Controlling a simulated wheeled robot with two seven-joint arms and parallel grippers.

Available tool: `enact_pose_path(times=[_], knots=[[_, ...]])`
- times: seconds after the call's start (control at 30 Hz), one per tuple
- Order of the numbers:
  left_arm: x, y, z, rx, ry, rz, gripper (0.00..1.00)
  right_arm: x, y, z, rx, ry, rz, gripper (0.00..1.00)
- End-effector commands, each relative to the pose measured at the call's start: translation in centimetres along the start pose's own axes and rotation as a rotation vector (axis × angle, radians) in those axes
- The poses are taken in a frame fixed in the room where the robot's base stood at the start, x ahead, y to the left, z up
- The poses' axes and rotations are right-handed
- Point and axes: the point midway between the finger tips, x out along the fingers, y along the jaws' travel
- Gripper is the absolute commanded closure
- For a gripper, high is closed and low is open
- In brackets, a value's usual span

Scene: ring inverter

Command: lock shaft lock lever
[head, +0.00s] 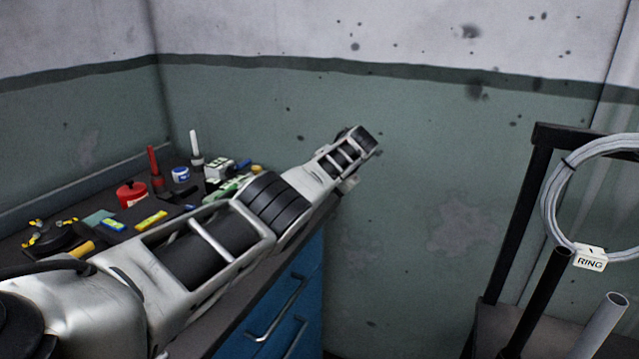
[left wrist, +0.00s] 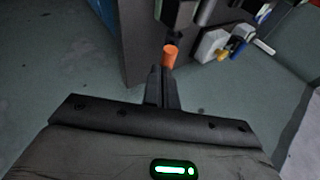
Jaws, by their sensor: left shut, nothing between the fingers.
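In the left wrist view my left gripper (left wrist: 162,78) is shut and empty, its two fingers together. A small orange cylindrical piece (left wrist: 171,54) is just beyond the fingertips. I cannot tell whether they touch it, and no part is clearly recognisable as the shaft lock lever. In the head view my left arm reaches from the lower left across the bench toward the wall, and its fingers cannot be made out there. My right gripper is not in view.
A dark workbench (head: 100,262) with blue drawers (head: 300,285) carries a red container (head: 131,194), several small tools and parts. At right, a coiled grey cable (head: 551,205) with a RING tag (head: 590,262) hangs by a black frame (head: 520,210). The wall behind is bare.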

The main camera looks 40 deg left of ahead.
Motion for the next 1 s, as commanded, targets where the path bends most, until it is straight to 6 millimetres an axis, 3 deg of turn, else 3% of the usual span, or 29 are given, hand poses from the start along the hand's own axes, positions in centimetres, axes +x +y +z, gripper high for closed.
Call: enact_pose_path(times=[0.33,1.0], knots=[[0.33,0.88,0.11,0.027,-0.004,-0.077,1.0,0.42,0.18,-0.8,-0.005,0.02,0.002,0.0],[0.46,1.15,0.19,0.027,-0.005,-0.08,1.0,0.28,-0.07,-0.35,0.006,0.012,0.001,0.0]])
